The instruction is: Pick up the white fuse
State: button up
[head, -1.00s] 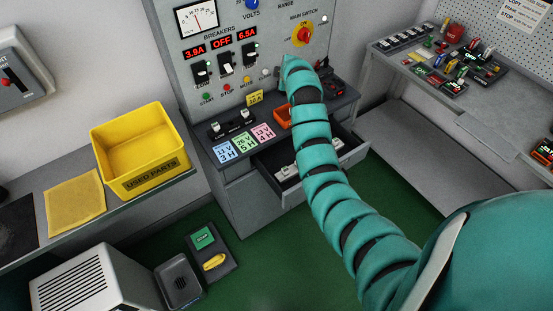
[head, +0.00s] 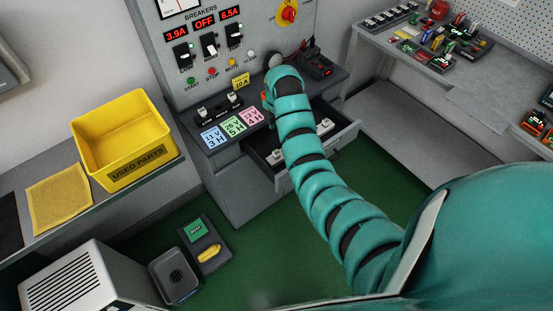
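Pale, whitish blocks lie in the open grey drawer (head: 352,131) below the breaker panel: one (head: 277,156) at its left and one (head: 325,125) near its back right. They are too small to tell which is the white fuse. Two pale-topped pieces (head: 232,99) also stand in the dark holder on the ledge above. My teal arm reaches over the drawer and bends down at the ledge's front edge. The arm hides my gripper's fingers and part of the drawer.
A yellow used parts bin (head: 136,170) stands on the left bench. The right bench (head: 455,75) holds several small parts. Green floor is open below the drawer.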

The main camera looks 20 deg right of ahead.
jog(key=b, duration=0.4)
send_over(277, 152)
notch_tip(277, 152, down, 6)
jog(key=shift+s+r, duration=0.1)
jog(key=shift+s, duration=0.05)
jog(key=shift+d+f+p, duration=0.1)
jog(key=shift+f+p, duration=0.1)
jog(key=shift+p, duration=0.3)
jog(key=shift+a+f+p, duration=0.2)
jog(key=shift+f+p, duration=1.1)
jog(key=shift+f, duration=0.75)
jog(key=shift+f+p, duration=0.4)
jog(key=shift+f, duration=1.05)
jog(key=c, duration=0.9)
